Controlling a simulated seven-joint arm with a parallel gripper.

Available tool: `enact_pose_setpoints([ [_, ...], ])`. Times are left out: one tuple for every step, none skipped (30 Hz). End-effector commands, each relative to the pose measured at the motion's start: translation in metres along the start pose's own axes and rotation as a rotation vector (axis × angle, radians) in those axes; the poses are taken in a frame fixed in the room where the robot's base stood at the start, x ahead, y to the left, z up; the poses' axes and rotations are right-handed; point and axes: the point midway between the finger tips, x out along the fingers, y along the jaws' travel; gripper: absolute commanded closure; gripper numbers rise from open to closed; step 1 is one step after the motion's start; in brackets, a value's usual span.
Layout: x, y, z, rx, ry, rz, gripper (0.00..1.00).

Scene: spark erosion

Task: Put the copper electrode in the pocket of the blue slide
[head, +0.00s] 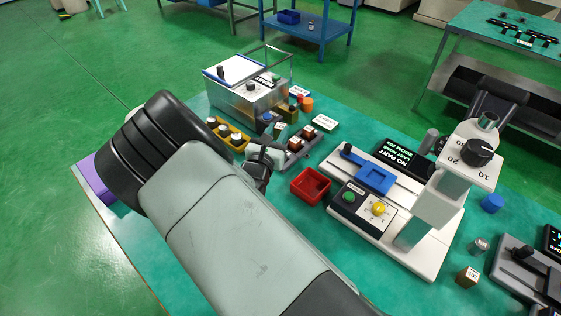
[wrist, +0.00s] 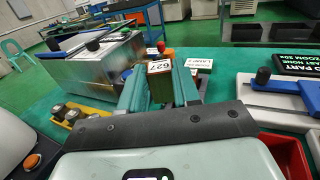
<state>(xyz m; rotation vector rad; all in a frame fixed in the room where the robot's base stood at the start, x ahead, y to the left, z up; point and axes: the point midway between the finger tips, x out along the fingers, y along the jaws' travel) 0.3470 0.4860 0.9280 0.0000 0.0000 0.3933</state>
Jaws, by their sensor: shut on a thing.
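My gripper (wrist: 160,88) is shut on a small block (wrist: 161,84) with olive-brown sides and a white top label reading 627. I cannot tell from its colour whether it is the copper electrode. In the head view my gripper (head: 268,152) is partly hidden by my arm, beside a grey rack (head: 291,157) bearing reddish-brown blocks (head: 308,132) with pale tops. The blue slide (head: 375,180) lies on the white base of the microscope stand, to the right of my gripper. Its pocket looks empty. The slide also shows at the right of the wrist view (wrist: 285,86).
A red bin (head: 311,186) stands between my gripper and the slide. The microscope column (head: 437,190) rises right of the slide. A metal machine box (head: 247,95) and a yellow tray (head: 235,145) lie behind and left. A loose brass-coloured block (head: 467,277) stands at the lower right.

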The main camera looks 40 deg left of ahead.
Motion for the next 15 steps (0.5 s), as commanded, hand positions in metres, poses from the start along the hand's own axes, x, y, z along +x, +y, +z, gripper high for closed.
enact_pose_setpoints([
  [0.000, 0.000, 0.001, 0.001, -0.003, 0.000, 1.00],
  [0.001, 0.000, 0.001, 0.001, -0.003, 0.000, 1.00],
  [0.001, 0.000, 0.001, 0.001, -0.003, 0.000, 1.00],
  [0.001, 0.000, 0.002, 0.001, -0.003, -0.001, 1.00],
  [0.001, 0.000, 0.002, 0.001, -0.003, -0.001, 1.00],
  [0.001, 0.000, 0.001, 0.001, -0.003, -0.001, 1.00],
  [0.001, 0.000, 0.001, 0.001, -0.003, -0.001, 1.00],
  [0.001, 0.000, -0.001, 0.000, -0.002, -0.001, 1.00],
  [0.001, -0.001, -0.006, -0.001, -0.002, -0.001, 1.00],
  [0.001, -0.001, -0.011, -0.002, -0.001, -0.001, 1.00],
  [0.001, -0.001, -0.016, -0.002, -0.001, -0.001, 1.00],
  [0.000, -0.001, -0.024, -0.002, -0.001, -0.001, 1.00],
  [0.000, -0.001, -0.029, -0.002, -0.001, -0.001, 1.00],
  [0.001, -0.001, -0.033, -0.001, -0.002, 0.000, 1.00],
  [0.001, -0.001, -0.039, -0.001, -0.002, 0.000, 1.00],
])
